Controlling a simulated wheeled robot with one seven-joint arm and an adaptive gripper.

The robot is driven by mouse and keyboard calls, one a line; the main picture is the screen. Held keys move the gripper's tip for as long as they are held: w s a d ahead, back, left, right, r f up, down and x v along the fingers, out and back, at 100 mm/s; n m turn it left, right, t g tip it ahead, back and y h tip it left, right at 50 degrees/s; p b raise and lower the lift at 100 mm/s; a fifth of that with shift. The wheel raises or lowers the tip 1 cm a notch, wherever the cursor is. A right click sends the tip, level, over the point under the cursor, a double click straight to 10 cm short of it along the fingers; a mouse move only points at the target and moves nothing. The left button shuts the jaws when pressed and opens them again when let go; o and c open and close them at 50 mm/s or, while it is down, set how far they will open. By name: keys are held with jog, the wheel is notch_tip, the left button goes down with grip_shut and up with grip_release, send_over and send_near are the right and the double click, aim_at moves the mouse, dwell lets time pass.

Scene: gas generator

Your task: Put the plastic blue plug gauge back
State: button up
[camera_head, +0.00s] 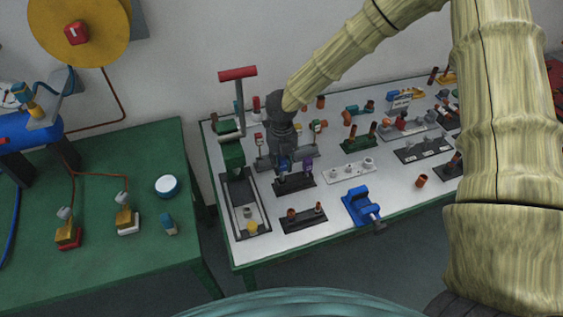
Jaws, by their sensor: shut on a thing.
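My gripper (283,152) points down over the left part of the white-topped table. It is shut on the blue plug gauge (284,166), which shows as a small blue patch between and below the fingers. A dark holder plate (297,184) lies directly beneath, with a purple piece (308,166) standing at its right side, close to the gripper. The blue gauge's lower end is at or just above the holder; I cannot tell whether it is seated. The gripper hides most of the gauge and the back of the holder.
A green press with a red handle (238,73) stands close left of the gripper, behind a dark tray (252,223). A dark plate with brown pieces (303,219), a blue vise (361,207) and a grey plate (348,170) lie nearby. A green table (120,250) stands left, across a gap.

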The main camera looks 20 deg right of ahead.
aim_at(281, 175)
jog(key=shift+f+b, duration=1)
jog(key=shift+f, duration=1.1)
jog(key=o, duration=1)
jog(key=shift+c, duration=0.2)
jog(key=shift+r, duration=0.1)
notch_tip(281, 175, up, 12)
jog(key=shift+f, duration=0.1)
